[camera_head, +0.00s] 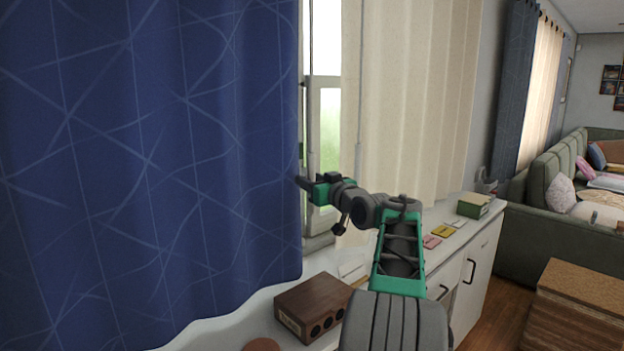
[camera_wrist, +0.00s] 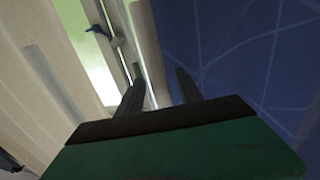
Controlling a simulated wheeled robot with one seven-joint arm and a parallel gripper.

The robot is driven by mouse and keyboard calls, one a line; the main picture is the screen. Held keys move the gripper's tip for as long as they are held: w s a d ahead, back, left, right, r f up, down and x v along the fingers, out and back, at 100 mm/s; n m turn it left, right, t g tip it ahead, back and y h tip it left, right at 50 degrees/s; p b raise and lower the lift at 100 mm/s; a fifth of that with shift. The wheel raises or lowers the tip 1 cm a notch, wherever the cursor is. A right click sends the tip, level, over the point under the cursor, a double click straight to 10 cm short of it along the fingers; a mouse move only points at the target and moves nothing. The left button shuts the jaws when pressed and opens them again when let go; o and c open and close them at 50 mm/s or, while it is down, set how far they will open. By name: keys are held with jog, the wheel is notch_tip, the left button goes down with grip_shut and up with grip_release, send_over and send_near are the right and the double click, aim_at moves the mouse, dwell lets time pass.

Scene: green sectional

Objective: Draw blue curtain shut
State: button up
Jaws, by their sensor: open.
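The blue curtain (camera_head: 150,150) with pale crossing lines hangs over the left half of the head view. Its right edge is beside the bare strip of window (camera_head: 325,130). My gripper (camera_head: 301,183) is at that edge, pointing left. In the wrist view my gripper (camera_wrist: 158,85) has its two fingers apart, with the blue curtain (camera_wrist: 240,50) on the right and the window frame (camera_wrist: 145,50) between and behind the fingers. I cannot tell whether a finger touches the cloth. A cream curtain (camera_head: 415,100) hangs right of the window gap, behind my arm.
A white cabinet (camera_head: 478,270) runs below the window. On it are a brown wooden box (camera_head: 312,307), small coloured cards (camera_head: 440,232) and a green box (camera_head: 474,204). A green sofa (camera_head: 550,180) and a wooden block table (camera_head: 575,305) stand at right.

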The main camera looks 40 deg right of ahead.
jog(key=shift+c, duration=0.2)
grip_shut()
dwell(1.1)
